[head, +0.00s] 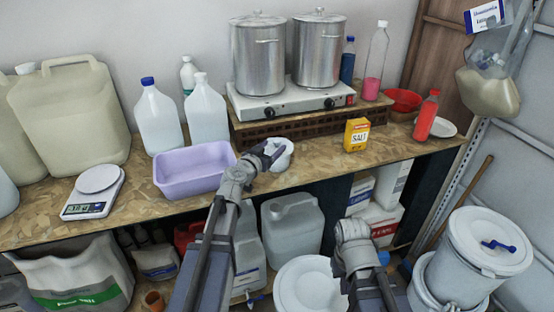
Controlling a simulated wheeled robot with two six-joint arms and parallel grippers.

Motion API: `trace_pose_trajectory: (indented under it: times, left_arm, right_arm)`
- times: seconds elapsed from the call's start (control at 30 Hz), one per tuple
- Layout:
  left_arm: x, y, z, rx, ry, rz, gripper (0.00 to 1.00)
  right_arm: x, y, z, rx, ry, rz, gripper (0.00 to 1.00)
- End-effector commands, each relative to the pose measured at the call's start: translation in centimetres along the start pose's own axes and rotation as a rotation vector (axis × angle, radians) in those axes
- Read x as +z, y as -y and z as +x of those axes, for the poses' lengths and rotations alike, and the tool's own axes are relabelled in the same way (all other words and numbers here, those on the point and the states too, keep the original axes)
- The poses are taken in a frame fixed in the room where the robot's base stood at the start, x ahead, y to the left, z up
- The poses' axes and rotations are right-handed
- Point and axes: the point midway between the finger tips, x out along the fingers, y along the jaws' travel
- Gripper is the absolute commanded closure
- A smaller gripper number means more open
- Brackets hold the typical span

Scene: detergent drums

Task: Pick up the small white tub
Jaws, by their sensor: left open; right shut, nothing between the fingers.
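The small white tub (281,157) is on the wooden worktop (330,146), right of the lilac basin and in front of the hot plate. My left gripper (269,150) is open at the tub's left side, its dark fingers overlapping part of it. I cannot tell whether the fingers touch it. My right gripper (351,232) is low in front of the worktop, away from the tub. It is shut and empty, and its fingertips are hard to make out.
The lilac basin (194,170) stands close to the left hand. Behind are a hot plate (289,101) with two steel pots, and a yellow salt box (356,135) to the right. White drums (488,243) stand low right. Some worktop between tub and salt box is clear.

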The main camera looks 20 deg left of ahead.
Motion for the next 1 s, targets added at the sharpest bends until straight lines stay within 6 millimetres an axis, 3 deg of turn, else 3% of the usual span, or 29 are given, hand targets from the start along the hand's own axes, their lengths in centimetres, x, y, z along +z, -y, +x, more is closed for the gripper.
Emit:
trace_pose_trajectory:
  times: [0.27, 0.57, 0.8, 1.0]
  left_arm:
    - [0.1, 0.2, 1.3, 0.001, 0.001, 0.000, 0.30]
    - [0.2, 0.8, 5.4, 0.002, 0.001, -0.002, 0.30]
    - [0.1, 0.7, 5.5, 0.001, 0.001, -0.001, 0.30]
    - [0.1, 0.7, 5.5, 0.001, 0.001, -0.001, 0.50]
  right_arm:
    - [0.0, 0.0, 0.3, 0.000, 0.000, 0.000, 1.00]
    - [-0.1, 0.1, 0.9, 0.000, 0.000, 0.000, 1.00]
    - [-0.1, 0.1, 0.9, 0.000, 0.000, 0.000, 1.00]
    - [-0.1, 0.1, 0.9, 0.000, 0.000, 0.000, 1.00]
